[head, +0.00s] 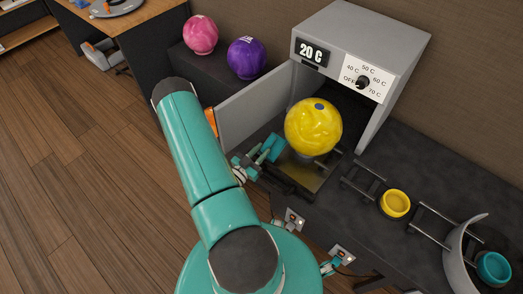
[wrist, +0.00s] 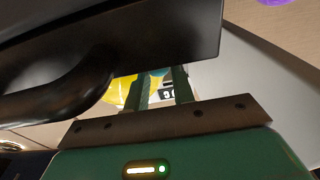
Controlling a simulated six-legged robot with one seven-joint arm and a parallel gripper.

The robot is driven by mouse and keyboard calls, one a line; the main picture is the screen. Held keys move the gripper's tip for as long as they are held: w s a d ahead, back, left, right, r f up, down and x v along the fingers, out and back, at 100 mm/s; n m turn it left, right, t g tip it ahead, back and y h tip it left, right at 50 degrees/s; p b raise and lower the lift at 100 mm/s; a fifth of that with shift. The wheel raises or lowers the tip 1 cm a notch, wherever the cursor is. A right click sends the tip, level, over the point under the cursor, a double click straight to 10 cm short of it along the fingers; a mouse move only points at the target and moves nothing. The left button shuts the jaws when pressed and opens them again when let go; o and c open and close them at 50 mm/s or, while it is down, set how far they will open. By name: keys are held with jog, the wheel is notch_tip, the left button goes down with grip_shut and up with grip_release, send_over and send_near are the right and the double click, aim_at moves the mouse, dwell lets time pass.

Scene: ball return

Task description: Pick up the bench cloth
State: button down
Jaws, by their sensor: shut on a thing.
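My gripper (head: 262,158) is at the front of the grey warming box, just left of and below the yellow ball. In the wrist view its two teal fingers (wrist: 164,87) reach up to a black bar with a curved part (wrist: 140,45), and they appear shut on it. The fingertips are partly hidden there. I cannot make out a bench cloth for sure. An orange patch (head: 211,122) shows beside the box's open door, mostly hidden behind my arm; I cannot tell what it is.
The grey box (head: 400,35) reads 20 C and has a dial; its door (head: 250,105) stands open. The yellow ball (head: 313,127) sits at its opening. Pink (head: 200,35) and purple (head: 247,58) balls rest at the back. A rail with a yellow ring (head: 395,204) lies right.

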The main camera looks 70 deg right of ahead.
notch_tip(320, 180, up, 6)
jog(key=w+a, duration=0.1)
jog(key=a, duration=0.2)
jog(key=w+a+t+y, duration=0.1)
jog(key=w+a, duration=0.3)
jog(key=a, duration=0.5)
jog(key=w+a+r+t+y, duration=0.1)
jog(key=w+a+y, duration=0.3)
jog(key=a, duration=0.6)
jog(key=shift+w+r, duration=0.15)
jog(key=shift+w, duration=0.05)
